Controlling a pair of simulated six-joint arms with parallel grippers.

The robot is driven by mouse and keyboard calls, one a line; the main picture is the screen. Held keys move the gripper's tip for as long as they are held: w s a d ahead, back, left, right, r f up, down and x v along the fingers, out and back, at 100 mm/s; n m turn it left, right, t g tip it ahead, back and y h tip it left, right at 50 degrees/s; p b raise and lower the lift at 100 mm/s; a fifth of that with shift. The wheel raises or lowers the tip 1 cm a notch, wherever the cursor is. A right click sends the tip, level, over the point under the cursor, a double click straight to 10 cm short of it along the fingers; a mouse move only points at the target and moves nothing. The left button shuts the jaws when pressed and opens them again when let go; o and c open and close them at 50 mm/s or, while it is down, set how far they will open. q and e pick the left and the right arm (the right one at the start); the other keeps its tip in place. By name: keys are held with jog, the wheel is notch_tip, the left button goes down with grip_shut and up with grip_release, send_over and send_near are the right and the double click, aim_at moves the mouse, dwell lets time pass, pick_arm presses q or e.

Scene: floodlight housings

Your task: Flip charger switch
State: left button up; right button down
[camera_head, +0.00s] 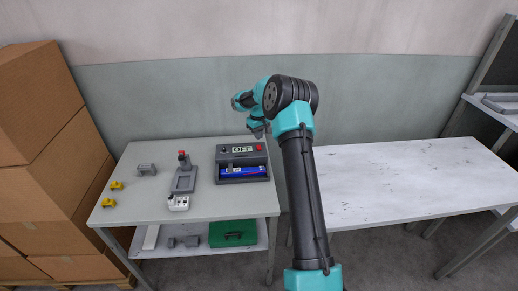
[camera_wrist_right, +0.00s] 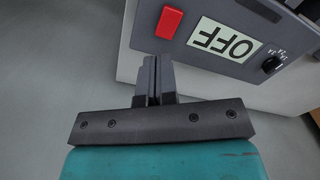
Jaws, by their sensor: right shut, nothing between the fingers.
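The charger (camera_head: 228,159) is a dark grey box on the left table, with a sign reading OFF (camera_head: 243,149) on top. It also shows in the right wrist view (camera_wrist_right: 262,18), where the sign (camera_wrist_right: 223,40) appears upside down. A red switch (camera_wrist_right: 169,22) sits beside the sign; in the head view it is at the right end (camera_head: 259,148). My right gripper (camera_head: 258,133) is above and behind the charger. In its wrist view the fingers (camera_wrist_right: 153,72) are shut and empty, their tips just below the switch in the picture; contact cannot be told. My left gripper is out of view.
A blue battery (camera_head: 243,171) lies in the charger's front. A grey stand with a red top (camera_head: 183,178), a white socket block (camera_head: 179,203), a grey part (camera_head: 147,169) and yellow pieces (camera_head: 109,203) stand left. A green case (camera_head: 233,233) is below. The right table (camera_head: 410,185) is bare.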

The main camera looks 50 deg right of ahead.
aim_at(258, 145)
jog(key=shift+f, duration=1.55)
dwell(0.4)
notch_tip(258, 145, up, 7)
jog(key=shift+r, duration=0.1)
dwell(0.8)
dwell(0.3)
